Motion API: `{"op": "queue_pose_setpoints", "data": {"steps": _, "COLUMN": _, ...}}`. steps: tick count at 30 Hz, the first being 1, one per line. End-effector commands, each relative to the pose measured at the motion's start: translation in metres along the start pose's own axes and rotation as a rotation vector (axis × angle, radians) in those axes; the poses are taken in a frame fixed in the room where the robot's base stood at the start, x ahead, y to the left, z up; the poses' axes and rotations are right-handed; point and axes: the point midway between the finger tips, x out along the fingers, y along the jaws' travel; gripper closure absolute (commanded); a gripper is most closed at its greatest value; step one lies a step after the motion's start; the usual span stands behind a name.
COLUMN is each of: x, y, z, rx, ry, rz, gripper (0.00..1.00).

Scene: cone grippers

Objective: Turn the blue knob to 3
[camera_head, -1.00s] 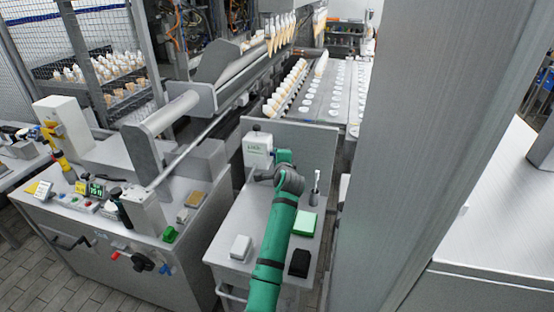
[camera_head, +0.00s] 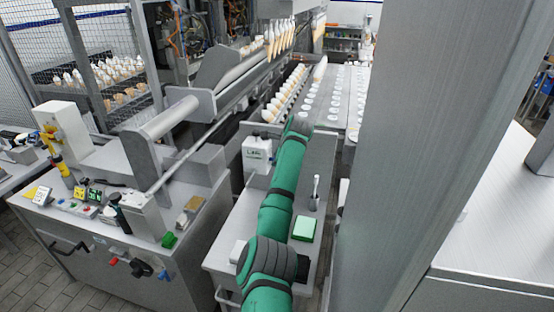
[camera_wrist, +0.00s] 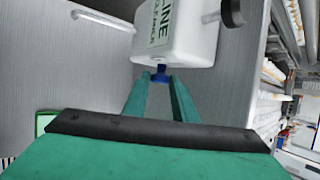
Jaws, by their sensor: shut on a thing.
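In the head view the white dispenser (camera_head: 257,152) stands at the back of the small metal table, and my arm hides the gripper. A blue knob (camera_head: 165,272) also shows on the front of the left machine, apart from my gripper; its setting is too small to read.
The small metal table (camera_head: 222,250) bears a green block (camera_head: 304,229) and a grey holder with a brush (camera_head: 314,202). A grey column (camera_head: 425,150) stands close on the right. The left machine (camera_head: 100,255) has a red knob (camera_head: 114,261) and a black knob (camera_head: 141,268).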

Motion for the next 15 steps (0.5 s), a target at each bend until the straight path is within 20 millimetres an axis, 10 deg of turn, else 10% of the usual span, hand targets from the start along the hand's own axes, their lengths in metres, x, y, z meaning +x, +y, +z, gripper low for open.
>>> {"op": "queue_pose_setpoints", "data": {"steps": 15, "x": 0.0013, "y": -0.0002, "z": -0.0002, "rx": 0.022, "ry": 0.0, "rz": 0.054, "gripper": 0.98}}
